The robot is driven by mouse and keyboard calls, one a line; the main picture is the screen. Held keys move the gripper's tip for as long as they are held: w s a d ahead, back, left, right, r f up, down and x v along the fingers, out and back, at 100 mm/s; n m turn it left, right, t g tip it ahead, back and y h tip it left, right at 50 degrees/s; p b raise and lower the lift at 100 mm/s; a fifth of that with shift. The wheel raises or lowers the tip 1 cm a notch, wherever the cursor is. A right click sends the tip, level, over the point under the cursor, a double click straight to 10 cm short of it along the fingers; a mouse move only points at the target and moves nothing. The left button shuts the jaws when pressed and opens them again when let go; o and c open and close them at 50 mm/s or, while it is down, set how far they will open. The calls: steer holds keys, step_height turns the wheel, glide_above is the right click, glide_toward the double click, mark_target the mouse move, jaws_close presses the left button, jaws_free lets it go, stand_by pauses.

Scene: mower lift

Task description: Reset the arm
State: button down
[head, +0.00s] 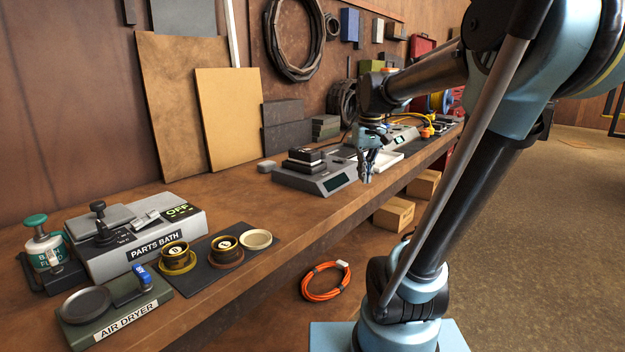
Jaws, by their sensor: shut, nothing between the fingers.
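My arm rises from its base at the lower right and bends back over the front of the workbench (290,230). My gripper (366,177) hangs from the arm's end near the bench's front edge, pointing down, with its fingers shut and empty. It shows in front of a grey device with a dark display (318,184); I cannot tell the exact gap between them.
On the bench's near end are the parts bath (140,240), the air dryer (115,308), a fluid bottle (45,245) and a dark mat (222,282) with small round containers. An orange cable coil (325,284) and cardboard boxes (394,215) lie below. Open floor (540,230) is at right.

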steer(key=s+d+f+m+t, duration=0.1)
steer(key=s+d+f+m, duration=0.1)
steer(key=s+f, duration=1.5)
steer(key=shift+s+d+f, duration=0.3)
steer(key=shift+s+d, duration=0.2)
steer(key=shift+d, duration=0.05)
